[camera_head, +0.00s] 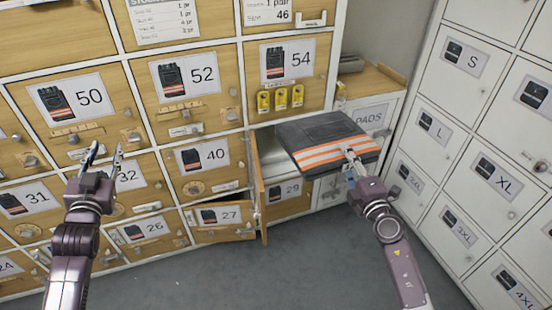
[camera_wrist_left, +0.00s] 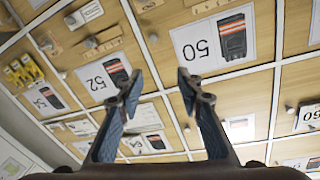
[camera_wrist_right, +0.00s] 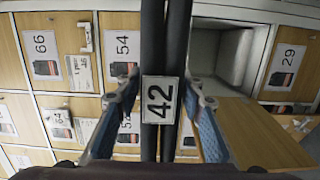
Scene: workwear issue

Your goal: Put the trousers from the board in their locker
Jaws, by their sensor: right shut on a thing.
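The folded dark trousers (camera_head: 312,128), with orange and pale stripes, are held flat in the air by my right gripper (camera_head: 352,160). In the right wrist view their dark edge (camera_wrist_right: 152,35) lies between the fingers and bears a tag (camera_wrist_right: 160,100) reading 42. An open locker (camera_head: 270,150) between 40 and 29 is partly hidden behind the trousers. Its door (camera_head: 259,195) is swung outward, and its number is not visible. The right wrist view shows its empty grey inside (camera_wrist_right: 222,55). My left gripper (camera_head: 105,155) is open and empty before lockers 50 and 32.
Wooden numbered lockers fill the wall; the door of locker 27 (camera_head: 224,234) stands ajar. A PADS locker (camera_head: 368,119) is behind the trousers. White size lockers (camera_head: 465,70) stand at right. The grey floor (camera_head: 230,280) is clear.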

